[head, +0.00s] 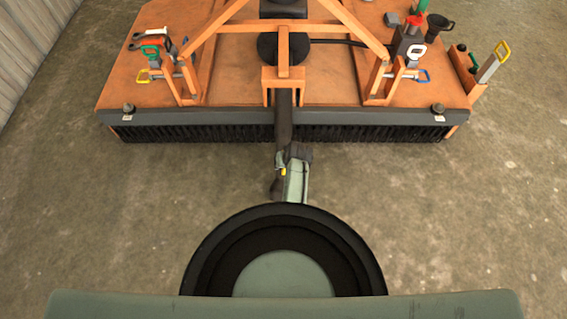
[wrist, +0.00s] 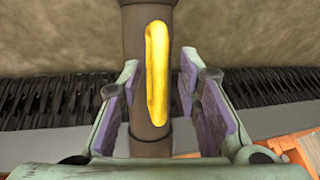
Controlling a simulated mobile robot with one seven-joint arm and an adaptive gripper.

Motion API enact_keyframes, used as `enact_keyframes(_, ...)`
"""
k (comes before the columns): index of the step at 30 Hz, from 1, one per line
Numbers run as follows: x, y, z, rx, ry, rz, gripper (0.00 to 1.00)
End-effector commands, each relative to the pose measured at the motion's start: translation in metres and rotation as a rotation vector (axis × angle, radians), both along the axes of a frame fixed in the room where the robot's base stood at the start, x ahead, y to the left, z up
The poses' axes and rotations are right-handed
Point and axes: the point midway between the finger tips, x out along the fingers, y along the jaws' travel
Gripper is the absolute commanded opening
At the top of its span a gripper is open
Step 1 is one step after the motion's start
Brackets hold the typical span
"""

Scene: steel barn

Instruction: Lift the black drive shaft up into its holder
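The black drive shaft (head: 284,118) runs from the orange implement toward me, past its front edge; its near end is partly hidden by my arm. In the wrist view the shaft (wrist: 147,95) carries a yellow loop handle (wrist: 157,72). My gripper (wrist: 157,88) is open, one finger on each side of the handle, with a visible gap to it on both sides. In the head view my gripper (head: 283,170) is at the shaft's near part and its fingers are hard to make out. An orange bracket (head: 284,72) straddles the shaft; I cannot tell whether it is the holder.
The orange deck (head: 130,80) has a dark chain skirt (head: 200,132) along its front edge. Sloping orange frame bars (head: 345,28) rise above it. Small tools and a black funnel (head: 440,24) stand on the deck's right. The concrete floor (head: 480,200) is clear on both sides.

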Motion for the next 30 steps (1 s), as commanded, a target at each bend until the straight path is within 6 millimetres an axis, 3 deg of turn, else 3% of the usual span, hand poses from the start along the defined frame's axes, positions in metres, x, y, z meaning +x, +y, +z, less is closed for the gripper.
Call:
enact_keyframes(8,0.0008,0.0006,-0.0017,0.0,0.0,0.001,0.31)
enact_keyframes(22,0.0006,0.0004,-0.0015,0.0,0.0,0.0,0.01)
enact_keyframes(30,0.0006,0.0004,-0.0015,0.0,0.0,0.001,0.0)
